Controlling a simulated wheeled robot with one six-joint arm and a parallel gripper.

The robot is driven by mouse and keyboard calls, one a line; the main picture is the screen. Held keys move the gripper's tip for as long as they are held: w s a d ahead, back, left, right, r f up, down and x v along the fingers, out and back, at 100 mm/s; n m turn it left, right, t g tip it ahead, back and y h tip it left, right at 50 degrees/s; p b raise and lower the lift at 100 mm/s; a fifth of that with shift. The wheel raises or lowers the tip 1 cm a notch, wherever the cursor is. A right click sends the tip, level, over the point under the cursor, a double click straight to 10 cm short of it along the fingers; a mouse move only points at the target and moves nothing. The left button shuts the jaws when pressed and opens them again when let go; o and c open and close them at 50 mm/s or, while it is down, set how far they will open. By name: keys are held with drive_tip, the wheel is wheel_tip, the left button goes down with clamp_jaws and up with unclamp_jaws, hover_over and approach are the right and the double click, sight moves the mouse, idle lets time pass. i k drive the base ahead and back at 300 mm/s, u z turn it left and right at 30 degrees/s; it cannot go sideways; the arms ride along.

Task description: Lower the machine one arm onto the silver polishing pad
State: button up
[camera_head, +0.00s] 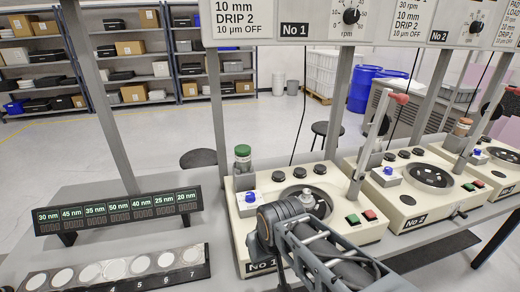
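Machine No 1 (244,243) is a cream box with a dark round platter (287,196). A small silver piece (308,198), perhaps the polishing pad, shows on the platter and is partly hidden by my arm. A grey bar with a red-pink knob, likely the machine one arm (372,143), stands raised and tilted at the machine's right side, its knob high above the platter. The dark end of my arm, with my gripper (282,214), is in front of the platter, lower left of the bar and apart from it. Its fingers cannot be made out.
Machine No 2 (402,211) stands to the right with its own raised bar. A green-capped bottle (243,158) stands at machine one's back left. A label rack (118,212) and a tray of white discs (105,272) lie left. Uprights carry an overhead panel (350,36).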

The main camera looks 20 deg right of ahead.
sight(379, 125)
drive_tip(key=z, duration=1.5)
